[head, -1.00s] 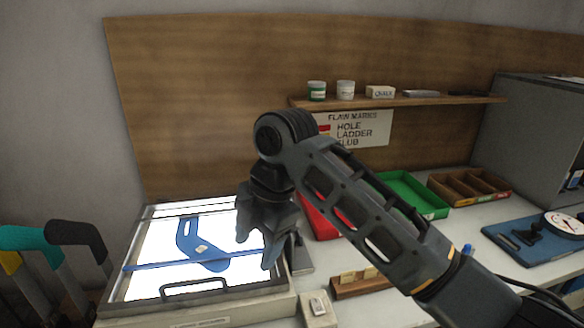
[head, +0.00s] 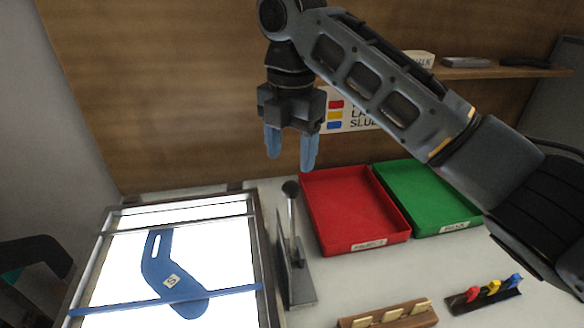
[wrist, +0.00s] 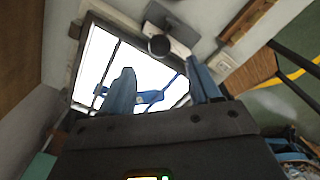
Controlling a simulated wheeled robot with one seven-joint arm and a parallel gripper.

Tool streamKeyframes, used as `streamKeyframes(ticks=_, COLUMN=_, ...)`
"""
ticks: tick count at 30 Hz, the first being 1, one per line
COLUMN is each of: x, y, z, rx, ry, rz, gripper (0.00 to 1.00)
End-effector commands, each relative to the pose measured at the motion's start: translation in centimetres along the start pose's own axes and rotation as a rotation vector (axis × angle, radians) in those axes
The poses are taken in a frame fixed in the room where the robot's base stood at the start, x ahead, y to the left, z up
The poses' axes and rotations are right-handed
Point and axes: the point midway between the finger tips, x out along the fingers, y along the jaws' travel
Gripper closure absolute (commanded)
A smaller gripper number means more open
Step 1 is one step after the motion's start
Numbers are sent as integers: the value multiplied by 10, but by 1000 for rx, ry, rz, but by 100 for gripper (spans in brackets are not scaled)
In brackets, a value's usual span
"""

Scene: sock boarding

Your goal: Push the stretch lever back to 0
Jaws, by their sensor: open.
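The stretch lever (head: 291,215) has a dark round knob on a thin upright rod, on a grey base (head: 299,285) just right of the light box. In the wrist view its dark knob (wrist: 159,46) shows ahead of and between my fingers. My gripper (head: 291,158) has blue fingertips, points down, and is open and empty. In the head view it appears above the knob, apart from it. My gripper also shows in the wrist view (wrist: 165,85). The lever's scale cannot be read.
The lit box (head: 120,275) at left holds a blue sock-shaped board (head: 158,262) under a blue bar. A red tray (head: 352,205) and a green tray (head: 425,195) lie right of the lever. A wooden rack (head: 390,316) and coloured clips (head: 486,291) are in front.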

Motion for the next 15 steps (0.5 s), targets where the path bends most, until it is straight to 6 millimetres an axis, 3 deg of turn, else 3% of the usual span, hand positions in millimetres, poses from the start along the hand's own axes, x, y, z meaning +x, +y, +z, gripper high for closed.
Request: streamKeyframes(ticks=15, x=66, y=0, z=0, rx=1, ry=2, rz=-1, gripper=38)
